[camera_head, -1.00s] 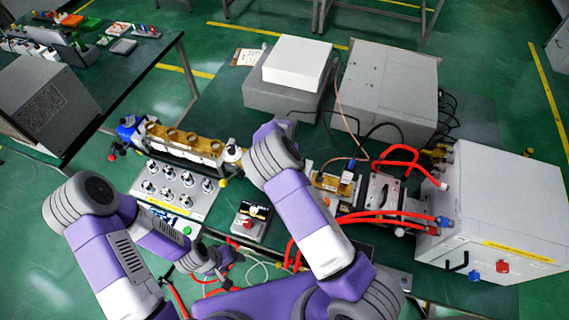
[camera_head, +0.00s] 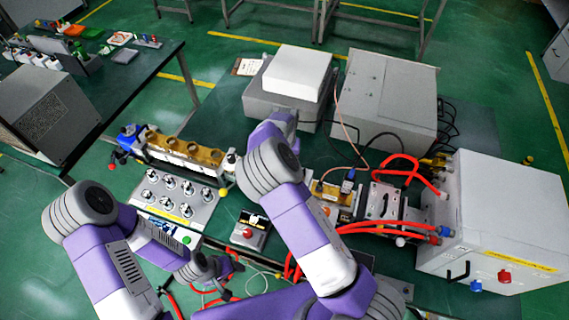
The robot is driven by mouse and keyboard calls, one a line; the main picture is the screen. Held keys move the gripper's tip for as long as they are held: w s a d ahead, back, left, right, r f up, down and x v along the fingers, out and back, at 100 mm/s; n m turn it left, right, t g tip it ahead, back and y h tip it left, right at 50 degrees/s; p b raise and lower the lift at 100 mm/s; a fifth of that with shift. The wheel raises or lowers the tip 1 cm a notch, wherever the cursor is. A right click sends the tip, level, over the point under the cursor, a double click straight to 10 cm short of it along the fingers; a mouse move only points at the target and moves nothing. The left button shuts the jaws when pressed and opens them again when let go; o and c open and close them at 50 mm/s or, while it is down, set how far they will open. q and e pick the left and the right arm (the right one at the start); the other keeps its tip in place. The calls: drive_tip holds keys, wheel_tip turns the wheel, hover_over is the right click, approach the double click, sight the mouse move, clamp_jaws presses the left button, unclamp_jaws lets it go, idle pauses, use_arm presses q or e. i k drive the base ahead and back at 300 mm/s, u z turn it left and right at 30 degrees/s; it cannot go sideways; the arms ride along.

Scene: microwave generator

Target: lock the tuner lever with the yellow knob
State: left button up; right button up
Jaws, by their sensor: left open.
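The grey panel (camera_head: 180,199) with several metal knobs lies in front of the tuner. A small box with a red button (camera_head: 248,233) sits to its right. Red hoses (camera_head: 385,229) run to a white cabinet (camera_head: 490,218). Grey boxes (camera_head: 388,97) stand behind.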

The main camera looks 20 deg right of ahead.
sight(223, 193)
drive_tip(key=k, duration=1)
